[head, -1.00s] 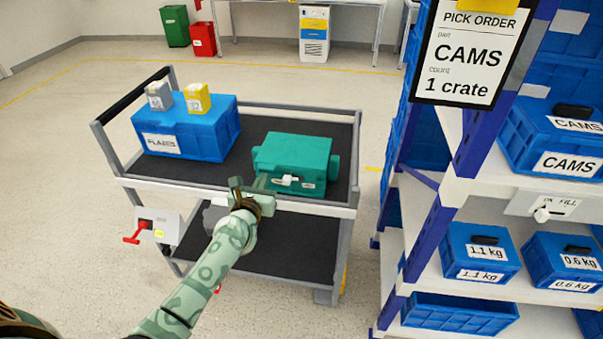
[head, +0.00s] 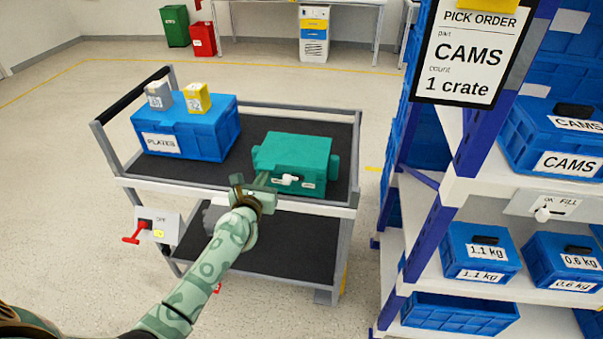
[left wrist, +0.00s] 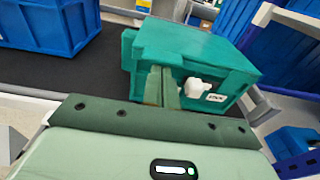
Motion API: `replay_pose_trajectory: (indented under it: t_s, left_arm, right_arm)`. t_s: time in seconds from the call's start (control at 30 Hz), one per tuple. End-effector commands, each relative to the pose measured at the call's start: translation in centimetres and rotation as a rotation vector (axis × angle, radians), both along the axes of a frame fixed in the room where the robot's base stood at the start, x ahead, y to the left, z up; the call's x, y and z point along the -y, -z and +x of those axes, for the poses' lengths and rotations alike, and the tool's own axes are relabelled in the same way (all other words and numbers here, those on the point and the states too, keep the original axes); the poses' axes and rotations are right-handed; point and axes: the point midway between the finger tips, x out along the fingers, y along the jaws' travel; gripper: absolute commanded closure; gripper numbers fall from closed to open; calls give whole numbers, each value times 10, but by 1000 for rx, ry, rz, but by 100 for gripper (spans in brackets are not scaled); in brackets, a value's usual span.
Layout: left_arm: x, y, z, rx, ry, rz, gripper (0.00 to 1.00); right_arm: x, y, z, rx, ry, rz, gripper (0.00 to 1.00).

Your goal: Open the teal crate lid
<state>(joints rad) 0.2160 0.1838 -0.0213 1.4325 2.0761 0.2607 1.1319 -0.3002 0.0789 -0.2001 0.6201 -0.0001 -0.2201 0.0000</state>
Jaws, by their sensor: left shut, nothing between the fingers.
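The teal crate (head: 293,160) sits on the cart's upper deck with its lid down. A white rotary switch (head: 290,179) is on its front face, with a small white label to its right. In the left wrist view the crate (left wrist: 190,52) is straight ahead and the white switch (left wrist: 200,86) shows just right of the fingers. My left gripper (head: 262,181) is shut and empty, at the crate's front, left of the switch. Its fingertips (left wrist: 162,72) overlap the front face; I cannot tell whether they touch it. My right gripper is not in view.
A blue crate (head: 185,135) with a grey and a yellow box on top stands left on the deck (head: 250,128). A red-handled switch box (head: 157,226) hangs at the cart's left. A shelf rack with blue crates (head: 480,253) stands at right.

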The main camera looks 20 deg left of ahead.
Motion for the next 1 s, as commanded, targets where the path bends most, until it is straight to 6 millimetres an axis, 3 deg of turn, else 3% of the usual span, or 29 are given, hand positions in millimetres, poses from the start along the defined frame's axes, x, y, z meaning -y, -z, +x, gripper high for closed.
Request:
replay_pose_trajectory:
  t_s: [0.6,1.0]
  left_arm:
    - [-4,0,18,0,0,0,100]
    - [-3,0,14,0,0,0,100]
  right_arm:
    - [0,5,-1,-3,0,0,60]
    - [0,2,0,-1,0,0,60]
